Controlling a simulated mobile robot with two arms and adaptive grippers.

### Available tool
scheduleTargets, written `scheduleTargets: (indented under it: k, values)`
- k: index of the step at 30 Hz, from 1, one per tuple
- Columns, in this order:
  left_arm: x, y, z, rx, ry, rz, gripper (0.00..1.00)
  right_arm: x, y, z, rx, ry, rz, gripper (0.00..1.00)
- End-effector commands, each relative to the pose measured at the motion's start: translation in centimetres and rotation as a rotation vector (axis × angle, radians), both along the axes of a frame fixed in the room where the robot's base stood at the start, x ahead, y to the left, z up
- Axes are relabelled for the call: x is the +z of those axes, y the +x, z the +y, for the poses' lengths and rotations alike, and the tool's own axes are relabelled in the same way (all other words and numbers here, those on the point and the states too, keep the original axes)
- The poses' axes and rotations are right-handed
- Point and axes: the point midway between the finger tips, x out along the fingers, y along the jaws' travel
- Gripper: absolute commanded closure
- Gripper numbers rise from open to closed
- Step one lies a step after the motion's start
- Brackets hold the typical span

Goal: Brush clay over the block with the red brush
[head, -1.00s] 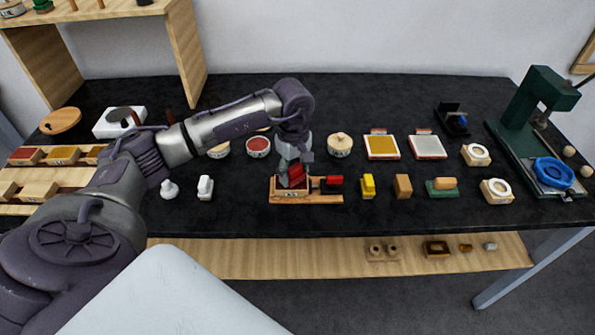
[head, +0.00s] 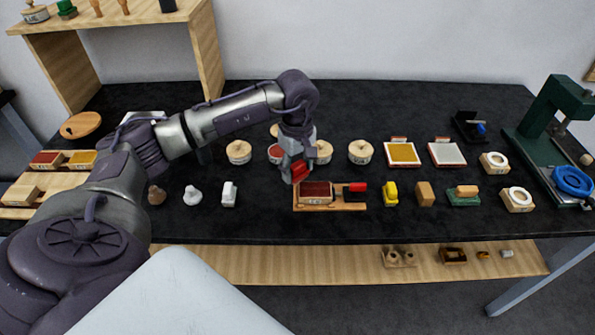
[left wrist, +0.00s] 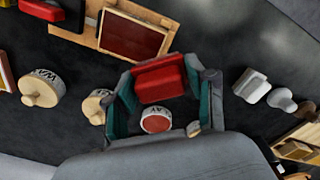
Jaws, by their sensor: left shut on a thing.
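My left gripper (head: 297,171) is shut on the red brush (head: 301,170), held above the table just left of and behind the block. The red brush (left wrist: 160,80) fills the space between the fingers in the left wrist view. The block (head: 316,190) has a dark red top face and sits in a wooden holder (head: 342,206); the block also shows in the left wrist view (left wrist: 133,36). The open clay pot (head: 275,152), with red contents, stands behind the gripper; it shows below the brush in the left wrist view (left wrist: 156,123). My right gripper is out of view.
A black and red tool (head: 355,191) stands at the holder's right end. Lidded pots (head: 360,152) stand behind, and a yellow piece (head: 391,193) to the right. White pieces (head: 229,194) stand left. A green press (head: 548,115) is far right. The front strip is clear.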

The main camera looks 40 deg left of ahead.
Motion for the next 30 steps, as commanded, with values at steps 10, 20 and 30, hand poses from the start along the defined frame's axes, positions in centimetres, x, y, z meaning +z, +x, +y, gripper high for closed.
scheduleTargets:
  k: [10, 20, 30]
  values:
    - [3.5, -0.2, 0.2, 0.012, 0.0, -0.001, 0.77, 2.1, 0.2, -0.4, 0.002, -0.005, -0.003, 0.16]
    - [4.2, -0.3, 0.3, 0.015, 0.0, 0.0, 0.77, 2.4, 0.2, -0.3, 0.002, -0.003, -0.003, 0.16]
    - [4.2, -0.3, 0.3, 0.015, 0.0, 0.0, 0.77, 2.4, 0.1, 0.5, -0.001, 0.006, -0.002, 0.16]
